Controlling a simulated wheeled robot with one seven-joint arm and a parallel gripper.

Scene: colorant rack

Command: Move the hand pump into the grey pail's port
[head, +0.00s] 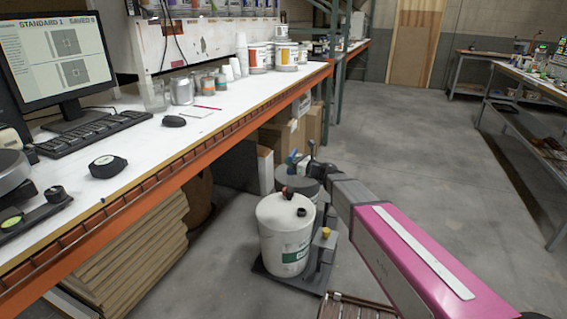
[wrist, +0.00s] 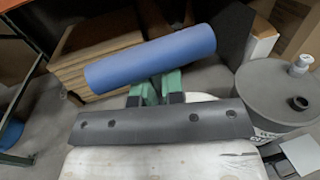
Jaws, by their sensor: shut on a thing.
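The hand pump shows as a blue cylinder (wrist: 150,57) in the wrist view, held across the green fingertips of my gripper (wrist: 157,90). In the head view the blue part (head: 292,157) is small, beside my gripper (head: 306,168), above the pails. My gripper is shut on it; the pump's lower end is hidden. The grey pail (wrist: 265,95) stands at the right in the wrist view, with a dark open port (wrist: 298,103) and a pale fitting on its lid. The pump is apart from this port, to its left in that view. In the head view the grey pail (head: 296,181) is partly hidden.
A white pail (head: 287,240) with a dark port and a reddish-brown fitting stands in front of the grey pail on a dark base. The orange-edged workbench (head: 215,118) runs along the left, with stacked boards (head: 135,250) under it.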

